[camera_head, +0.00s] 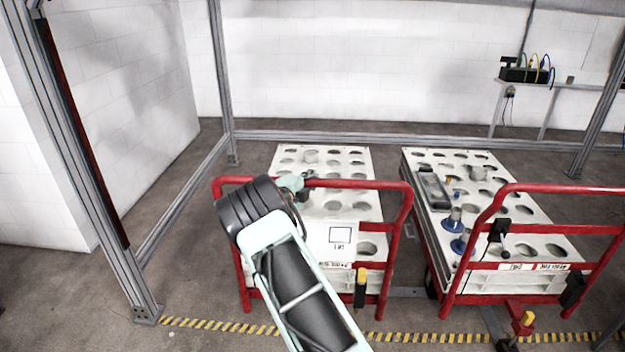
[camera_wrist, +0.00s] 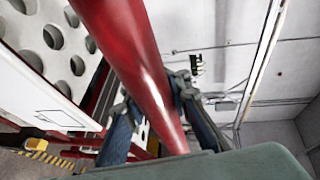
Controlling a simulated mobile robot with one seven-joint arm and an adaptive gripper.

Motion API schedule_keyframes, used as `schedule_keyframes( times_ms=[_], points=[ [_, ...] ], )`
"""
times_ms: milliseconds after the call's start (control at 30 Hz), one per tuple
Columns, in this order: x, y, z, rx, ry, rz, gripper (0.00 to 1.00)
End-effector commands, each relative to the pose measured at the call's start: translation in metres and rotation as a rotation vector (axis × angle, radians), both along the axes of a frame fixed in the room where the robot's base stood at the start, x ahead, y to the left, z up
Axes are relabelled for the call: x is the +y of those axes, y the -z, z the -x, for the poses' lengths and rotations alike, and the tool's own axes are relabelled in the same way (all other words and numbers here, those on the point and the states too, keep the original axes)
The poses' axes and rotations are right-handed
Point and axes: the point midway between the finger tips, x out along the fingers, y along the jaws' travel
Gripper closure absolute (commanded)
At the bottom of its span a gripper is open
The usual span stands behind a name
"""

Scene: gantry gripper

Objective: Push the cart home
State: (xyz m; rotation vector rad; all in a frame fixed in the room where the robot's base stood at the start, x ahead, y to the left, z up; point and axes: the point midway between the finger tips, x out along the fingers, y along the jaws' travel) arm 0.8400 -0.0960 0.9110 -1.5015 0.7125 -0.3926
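The left cart has a white top with round holes (camera_head: 352,205) and a red tubular frame (camera_head: 402,228). Its red handle bar runs across the front. My gripper (camera_head: 300,183) is at the left part of this bar, partly hidden by my wrist. In the wrist view the red bar (camera_wrist: 135,55) passes between my two dark fingers (camera_wrist: 157,98), one on each side, close to it. Whether they clamp the bar or only straddle it cannot be told. The cart stands behind a yellow-black floor stripe (camera_head: 220,327).
A second red-framed cart (camera_head: 540,188) stands close on the right, carrying tools and blue suction cups (camera_head: 455,218). Grey gantry posts (camera_head: 100,190) and a low rear rail (camera_head: 380,141) bound the area. Floor at left is clear. A wall shelf (camera_head: 555,84) is at back right.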

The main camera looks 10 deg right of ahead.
Motion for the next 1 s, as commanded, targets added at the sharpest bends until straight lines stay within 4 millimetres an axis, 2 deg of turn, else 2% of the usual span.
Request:
schedule_keyframes(
  times_ms=[33,267,667,767,1000],
  points=[
    [0.001,-0.01,-0.003,-0.015,-0.001,0.006,0.85],
    [0.001,-0.007,-0.002,-0.01,-0.002,0.004,0.6],
    [0.005,-0.004,0.004,-0.002,-0.002,0.002,0.6],
    [0.014,-0.006,0.012,-0.001,-0.004,0.001,0.6],
    [0.044,-0.015,0.047,-0.003,-0.005,0.002,0.6]
  ],
)
